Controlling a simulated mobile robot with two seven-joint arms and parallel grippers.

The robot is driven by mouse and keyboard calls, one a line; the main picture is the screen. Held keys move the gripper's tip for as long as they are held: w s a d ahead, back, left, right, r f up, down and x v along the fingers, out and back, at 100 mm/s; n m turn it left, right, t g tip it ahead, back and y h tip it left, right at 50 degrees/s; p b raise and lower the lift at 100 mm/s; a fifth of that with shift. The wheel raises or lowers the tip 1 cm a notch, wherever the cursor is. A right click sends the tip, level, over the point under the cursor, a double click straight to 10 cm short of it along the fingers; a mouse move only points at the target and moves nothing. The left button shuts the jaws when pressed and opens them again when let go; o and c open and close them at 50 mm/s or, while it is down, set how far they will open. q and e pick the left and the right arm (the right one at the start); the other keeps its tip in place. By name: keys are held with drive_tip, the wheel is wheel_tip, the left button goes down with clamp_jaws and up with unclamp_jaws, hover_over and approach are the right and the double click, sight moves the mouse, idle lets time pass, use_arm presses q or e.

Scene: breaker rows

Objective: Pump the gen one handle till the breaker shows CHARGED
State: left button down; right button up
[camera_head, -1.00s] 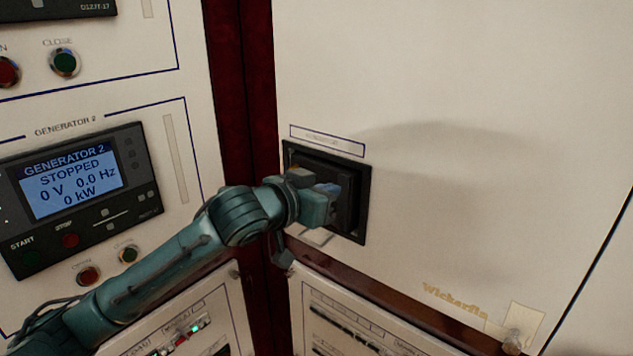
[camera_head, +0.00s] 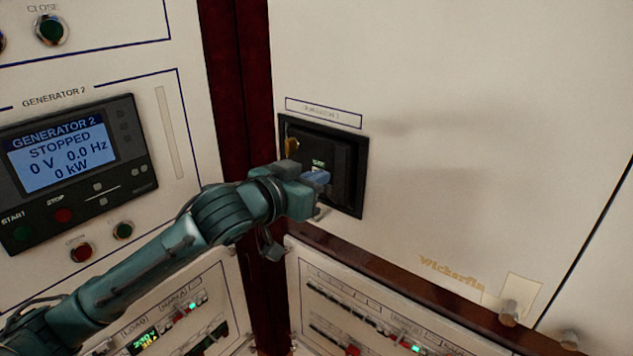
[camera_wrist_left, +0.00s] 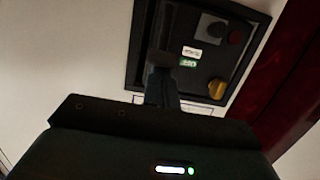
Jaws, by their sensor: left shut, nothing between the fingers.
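The breaker (camera_head: 345,160) is a black unit in a square black frame on the right cream panel; the label above it is too blurred to read. My left gripper (camera_head: 319,181) is shut at its lower front and hides part of it. A dark upright bar, likely the handle (camera_wrist_left: 163,45), stands beyond the fingers (camera_wrist_left: 161,85). The fingers overlap its near end; contact is unclear. The labels are unreadable. My right gripper is not in view.
The Generator 2 controller (camera_head: 75,165) on the left panel reads STOPPED, 0 V, 0.0 Hz, 0 kW. A dark red post (camera_head: 240,90) separates the panels. Lower panels (camera_head: 360,310) slope out beneath, with lit indicators. The right cream panel is bare beside the breaker.

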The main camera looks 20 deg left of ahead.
use_arm(q)
drive_tip(key=shift+s+f+b, duration=0.15)
drive_tip(key=shift+f+b, duration=0.1)
drive_tip(key=shift+b, duration=0.1)
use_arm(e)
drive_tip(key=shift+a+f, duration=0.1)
